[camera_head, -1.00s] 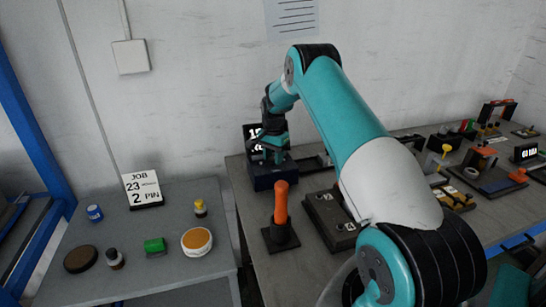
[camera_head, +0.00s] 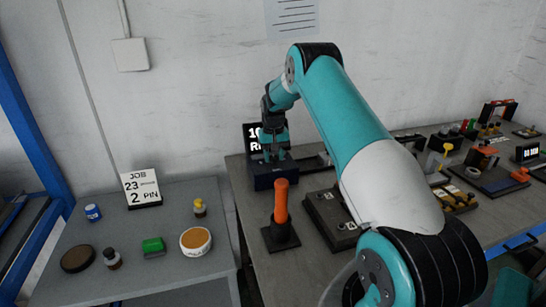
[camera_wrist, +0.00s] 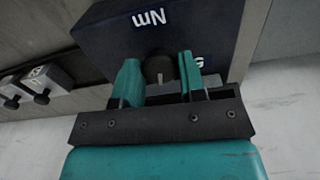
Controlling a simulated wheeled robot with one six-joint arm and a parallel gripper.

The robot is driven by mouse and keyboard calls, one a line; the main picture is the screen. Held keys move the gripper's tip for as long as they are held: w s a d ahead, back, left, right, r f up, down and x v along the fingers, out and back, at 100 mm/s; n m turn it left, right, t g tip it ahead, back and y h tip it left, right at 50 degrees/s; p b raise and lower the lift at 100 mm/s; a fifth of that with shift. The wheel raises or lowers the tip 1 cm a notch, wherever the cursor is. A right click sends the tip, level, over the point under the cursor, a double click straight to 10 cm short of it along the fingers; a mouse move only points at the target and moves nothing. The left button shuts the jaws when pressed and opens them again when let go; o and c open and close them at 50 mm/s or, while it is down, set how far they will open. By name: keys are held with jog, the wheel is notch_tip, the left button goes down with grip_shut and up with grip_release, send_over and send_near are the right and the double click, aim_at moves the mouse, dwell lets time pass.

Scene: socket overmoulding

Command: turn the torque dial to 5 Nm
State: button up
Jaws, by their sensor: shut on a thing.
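The torque dial (camera_wrist: 160,66) is a dark round knob on a dark blue box (camera_wrist: 200,28) with a white "Nm" label, in the wrist view. A light pointer mark shows on it. My gripper (camera_wrist: 158,72) has its teal fingers on both sides of the dial, shut on it. In the head view the box (camera_head: 262,183) stands at the bench's back left corner, with my gripper (camera_head: 275,157) over it. The display (camera_head: 253,131) behind reads "10" with a second line starting with "R"; my gripper hides its right part.
An orange upright handle (camera_head: 281,203) on a black base stands in front of the box. A dark block (camera_head: 325,215) is to its right, beside my arm. Other fixtures crowd the bench's right side. A lower side table (camera_head: 140,225) at left holds a job card and several small items.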

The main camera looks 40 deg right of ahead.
aim_at(273, 157)
jog(key=n, duration=0.7)
jog(key=shift+w+r, duration=0.1)
jog(key=n, duration=0.7)
jog(key=shift+b, duration=0.3)
jog(key=o, duration=0.9)
notch_tip(273, 157, up, 17)
jog(key=shift+r+b, duration=0.15)
jog(key=shift+b, duration=0.7)
